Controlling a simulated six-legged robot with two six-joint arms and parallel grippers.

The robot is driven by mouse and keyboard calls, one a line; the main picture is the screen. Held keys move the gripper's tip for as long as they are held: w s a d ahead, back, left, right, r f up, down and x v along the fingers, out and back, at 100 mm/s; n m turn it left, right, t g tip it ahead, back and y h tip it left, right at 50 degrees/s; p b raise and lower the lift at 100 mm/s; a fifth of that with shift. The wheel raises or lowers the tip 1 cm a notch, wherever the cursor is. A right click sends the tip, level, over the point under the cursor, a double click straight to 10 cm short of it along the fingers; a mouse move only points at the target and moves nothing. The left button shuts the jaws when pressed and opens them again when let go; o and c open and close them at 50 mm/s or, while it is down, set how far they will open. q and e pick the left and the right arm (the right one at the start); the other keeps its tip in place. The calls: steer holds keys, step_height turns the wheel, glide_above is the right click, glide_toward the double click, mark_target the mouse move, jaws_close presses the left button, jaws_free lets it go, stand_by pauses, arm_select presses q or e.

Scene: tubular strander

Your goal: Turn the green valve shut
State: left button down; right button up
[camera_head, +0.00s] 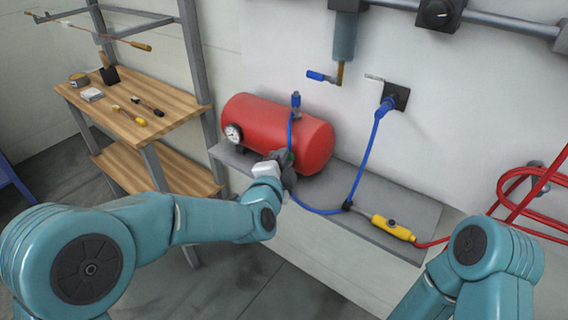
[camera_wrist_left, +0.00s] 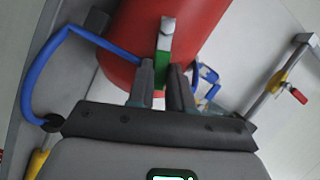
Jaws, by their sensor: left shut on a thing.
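The green valve (camera_wrist_left: 163,62) shows in the left wrist view as a green handle with a pale metal end, in front of the red tank (camera_wrist_left: 120,40). My left gripper (camera_wrist_left: 161,84) is shut on the green handle, with a dark finger on each side of it. In the head view my left gripper (camera_head: 284,162) is at the front of the red tank (camera_head: 262,125), above the grey shelf. My right gripper is not in view; only part of my right arm shows.
A blue hose (camera_head: 362,165) runs from the wall fitting past the shelf (camera_head: 405,205), near my left gripper. A yellow inline piece (camera_head: 393,228) lies at the shelf's right end. A wooden workbench (camera_head: 165,108) with tools stands left.

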arm_select(q)
steer(key=r+n+g, duration=0.1)
steer(key=w+a+r+n+h, duration=0.1)
steer(key=n, duration=0.1)
steer(key=shift+a+g+p, duration=0.1)
steer(key=shift+g+p, duration=0.3)
steer(key=shift+a+r+n, duration=0.15)
steer(key=shift+n, duration=0.45)
steer(key=n+g+b, duration=0.1)
steer(key=b, duration=0.5)
steer(key=w+a+n+g+h+b, duration=0.1)
steer(key=n+b, duration=0.1)
steer(key=b, duration=0.5)
steer(key=shift+w+a+n+h, duration=0.2)
steer(key=shift+a+n+h, duration=0.1)
steer(key=shift+w+a+r+n+b, duration=0.15)
steer(key=shift+a+r+n+b, duration=0.15)
steer(key=shift+r+b, duration=0.15)
steer(key=shift+w+a+r+n+g+h+b, duration=0.1)
steer(key=shift+w+a+n+g+h+b, duration=0.2)
steer(key=shift+n+g+h, duration=0.25)
steer(key=shift+s, duration=0.1)
steer(key=c, duration=1)
jaws_free()
